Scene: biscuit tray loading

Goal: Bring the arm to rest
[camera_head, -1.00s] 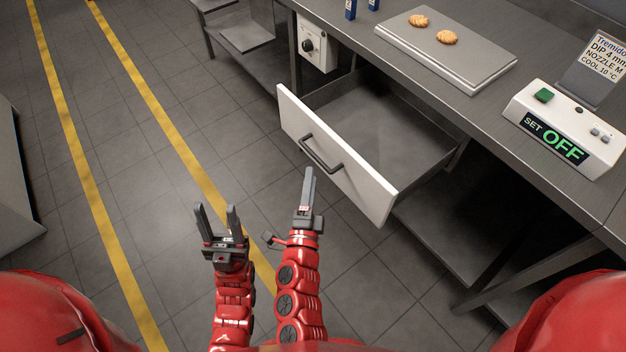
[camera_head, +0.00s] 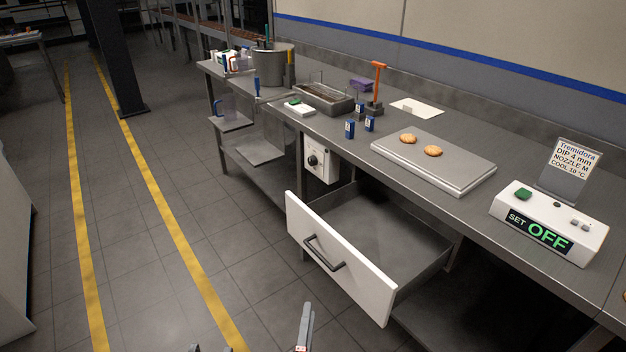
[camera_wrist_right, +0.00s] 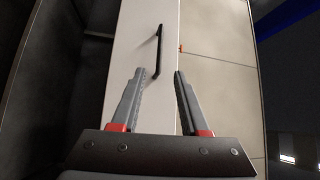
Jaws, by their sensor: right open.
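My right gripper (camera_head: 305,326) shows at the bottom edge of the head view, low in front of the open drawer's white front (camera_head: 338,262). In the right wrist view, my right gripper (camera_wrist_right: 159,73) is open and empty. Its two fingers point towards the white drawer front (camera_wrist_right: 128,50) and its dark bar handle (camera_wrist_right: 157,50), which appears beyond the fingertips and is not gripped. Only the tips of my left gripper (camera_head: 211,348) show at the bottom edge of the head view, spread apart with nothing seen between them. Most of both arms is out of view.
The drawer, pulled out from under the steel counter (camera_head: 330,140), looks empty inside. The floor to the left is clear.

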